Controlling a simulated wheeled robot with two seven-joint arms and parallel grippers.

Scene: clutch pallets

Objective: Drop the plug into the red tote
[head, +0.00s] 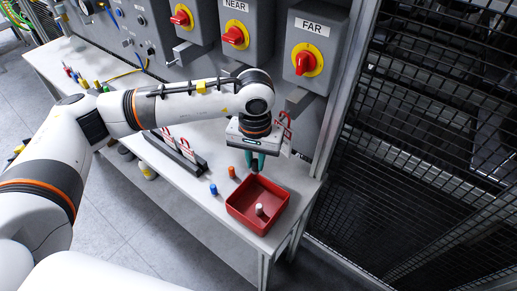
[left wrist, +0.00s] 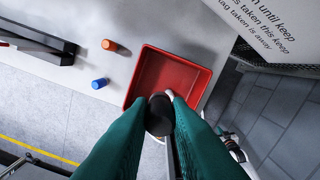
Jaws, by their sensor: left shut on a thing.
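The red tote (head: 236,213) stands on the white bench near its front right end. A small pale plug (head: 259,209) is inside it. My left gripper (head: 255,166) has teal fingers pointing down, above the far side of the tote. It is shut on a dark, round-ended plug (left wrist: 159,115), which in the left wrist view overlaps the edge of the red tote (left wrist: 172,78). A pale bit behind the held plug is mostly hidden in that view. My right gripper is not in view.
An orange plug (head: 232,172) and a blue plug (head: 213,189) stand on the bench left of the tote. A dark rack (head: 176,152) with tags is further left. Switch boxes with red knobs (head: 304,62) line the back. A mesh fence (head: 420,150) is at right.

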